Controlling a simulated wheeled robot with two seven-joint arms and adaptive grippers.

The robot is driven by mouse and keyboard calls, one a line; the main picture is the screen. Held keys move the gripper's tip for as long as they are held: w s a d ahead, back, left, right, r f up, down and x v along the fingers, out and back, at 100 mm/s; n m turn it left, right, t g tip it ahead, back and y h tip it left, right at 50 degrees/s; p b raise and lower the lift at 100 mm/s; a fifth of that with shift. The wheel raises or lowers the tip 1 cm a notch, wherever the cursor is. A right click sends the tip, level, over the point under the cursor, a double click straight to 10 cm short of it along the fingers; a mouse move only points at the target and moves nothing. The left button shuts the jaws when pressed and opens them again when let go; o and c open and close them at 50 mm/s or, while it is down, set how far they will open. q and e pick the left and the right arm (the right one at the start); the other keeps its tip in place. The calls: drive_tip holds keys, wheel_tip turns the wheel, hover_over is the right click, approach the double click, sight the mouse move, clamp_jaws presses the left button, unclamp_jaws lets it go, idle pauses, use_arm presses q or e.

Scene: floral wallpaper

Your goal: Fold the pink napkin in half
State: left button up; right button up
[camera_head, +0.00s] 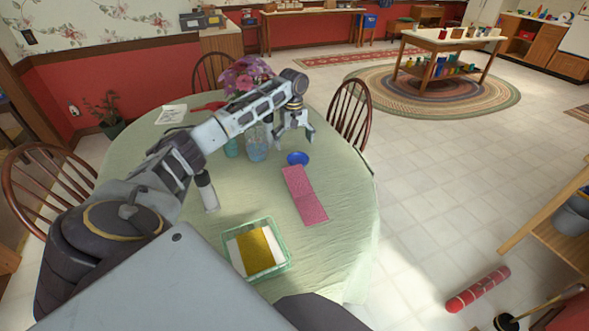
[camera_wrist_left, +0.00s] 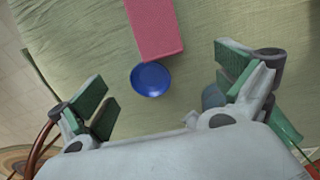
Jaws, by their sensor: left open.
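The pink napkin (camera_head: 304,195) lies flat on the green-covered table as a long narrow strip, with a faint line across its middle. Its far end is close to a small blue bowl (camera_head: 298,158). In the left wrist view the napkin (camera_wrist_left: 153,25) enters from the top and its end touches or nearly touches the blue bowl (camera_wrist_left: 151,79). My left gripper (camera_head: 293,139) is open and empty, above the table just beyond the bowl. Its two green-padded fingers are wide apart in the left wrist view (camera_wrist_left: 163,98). My right gripper is not in view.
A green tray (camera_head: 287,262) with a yellow cloth is at the near side of the table. A white cylindrical item (camera_head: 207,192), glass jar (camera_head: 257,150) and flowers (camera_head: 246,76) stand left of the napkin. A wooden chair (camera_head: 349,108) is at the table's far right. Table around the napkin's right is clear.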

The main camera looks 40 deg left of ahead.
sight(294, 171)
use_arm(q)
drive_tip(key=shift+f, duration=0.1)
wheel_tip(294, 171, down, 13)
drive_tip(key=shift+r+b, duration=0.2)
drive_tip(key=shift+b, duration=0.3)
drive_tip(key=shift+f, duration=0.55)
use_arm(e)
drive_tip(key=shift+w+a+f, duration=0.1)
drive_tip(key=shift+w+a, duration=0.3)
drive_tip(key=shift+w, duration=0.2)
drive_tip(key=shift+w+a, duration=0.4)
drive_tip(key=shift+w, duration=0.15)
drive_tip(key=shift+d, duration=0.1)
use_arm(q)
drive_tip(key=c, duration=0.7)
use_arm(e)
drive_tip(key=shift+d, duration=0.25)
